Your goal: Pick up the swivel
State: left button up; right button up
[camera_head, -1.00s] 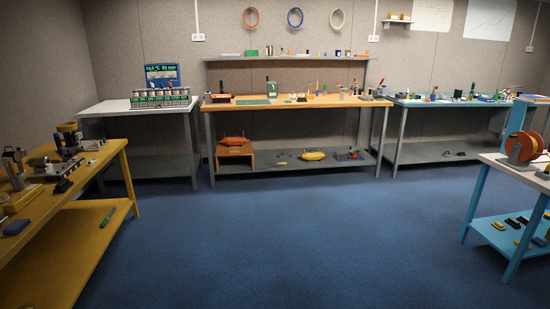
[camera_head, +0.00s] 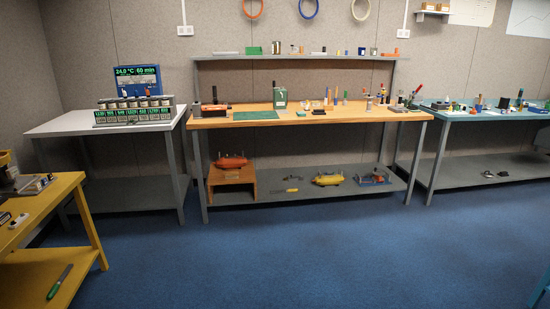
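I cannot make out the swivel for certain; several small parts sit on the wooden-topped bench (camera_head: 262,121) ahead and on its lower shelf, too small to tell apart. On that bench top are a green mat (camera_head: 255,115), a green box-like device (camera_head: 280,97) and a black-and-red item (camera_head: 214,108) at the left end. On the lower shelf are an orange float-shaped body (camera_head: 231,161) on a wooden stand, a yellow one (camera_head: 328,179) and a small blue-based device (camera_head: 372,178). Neither of my grippers is in view.
A white table (camera_head: 60,127) with a display and several jars stands left of the bench. A yellow table (camera_head: 60,196) is at the near left. A blue-topped table (camera_head: 470,116) stands at the right. The blue floor (camera_head: 300,255) between is clear.

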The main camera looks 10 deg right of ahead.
aim_at(369, 105)
jog(key=i+z, duration=0.15)
jog(key=i, duration=0.45)
jog(key=i+z, duration=0.15)
jog(key=i, duration=0.4)
jog(key=i+j+z, duration=0.15)
jog(key=i, duration=0.45)
jog(key=i+j+z, duration=0.15)
jog(key=i, duration=0.4)
